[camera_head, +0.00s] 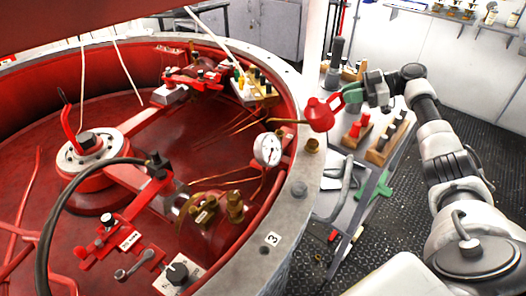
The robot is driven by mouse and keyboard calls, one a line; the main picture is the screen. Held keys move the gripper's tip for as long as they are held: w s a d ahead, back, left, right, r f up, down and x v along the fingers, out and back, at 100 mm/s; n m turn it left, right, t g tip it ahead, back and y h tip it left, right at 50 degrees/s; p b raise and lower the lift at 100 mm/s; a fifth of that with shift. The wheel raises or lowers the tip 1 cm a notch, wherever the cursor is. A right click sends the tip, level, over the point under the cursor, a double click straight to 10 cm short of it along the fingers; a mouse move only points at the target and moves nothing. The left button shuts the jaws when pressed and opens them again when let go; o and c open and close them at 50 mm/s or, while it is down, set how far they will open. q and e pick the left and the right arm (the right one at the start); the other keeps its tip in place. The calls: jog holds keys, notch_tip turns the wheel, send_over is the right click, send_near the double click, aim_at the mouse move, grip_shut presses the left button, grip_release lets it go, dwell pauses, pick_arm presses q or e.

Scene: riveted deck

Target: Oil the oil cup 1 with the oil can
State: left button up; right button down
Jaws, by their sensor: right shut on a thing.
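The red oil can (319,116) is held out over the rim of the red round pit, its thin brass spout pointing left. My right gripper (352,96) is shut on the oil can at its handle side, and the can looks roughly upright. The spout tip is near the white dial gauge (267,149). A small brass cup (312,146) sits on the rim just below the can, apart from it in the picture. Brass fittings (235,207) stand lower inside the pit. No number 1 label is readable, so I cannot tell which is oil cup 1. My left gripper is out of view.
The grey riveted rim (296,190) carries a plate marked 3 (272,239). A black hose (50,225) and red linkages fill the pit. A cart (345,205) with wooden tool blocks (385,140) and a green tool (376,190) stands right of the rim. Dark floor lies beyond.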

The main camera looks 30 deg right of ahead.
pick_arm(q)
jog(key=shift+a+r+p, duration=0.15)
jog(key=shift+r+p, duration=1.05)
pick_arm(e)
jog(key=shift+w+a+r+h, duration=0.15)
jog(key=shift+a+r+h, duration=0.15)
jog(key=shift+a+r, duration=0.25)
dwell(0.5)
jog(key=shift+f, duration=0.1)
pick_arm(q)
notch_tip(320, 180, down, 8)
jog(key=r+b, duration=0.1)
jog(key=b, duration=0.7)
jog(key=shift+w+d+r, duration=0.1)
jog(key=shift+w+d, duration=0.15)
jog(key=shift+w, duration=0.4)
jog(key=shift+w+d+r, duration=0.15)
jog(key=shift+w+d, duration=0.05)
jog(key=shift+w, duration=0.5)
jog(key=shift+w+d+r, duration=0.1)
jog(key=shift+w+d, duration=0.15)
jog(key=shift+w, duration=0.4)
pick_arm(e)
jog(key=s+d+r+m+t+y, duration=0.1)
jog(key=d+r+m+t+y, duration=0.1)
jog(key=d+r+t+y, duration=0.1)
jog(key=shift+s+d+r+m+t+y, duration=0.15)
jog(key=shift+d+r+m+t+y, duration=0.15)
jog(key=shift+d+r+y, duration=0.6)
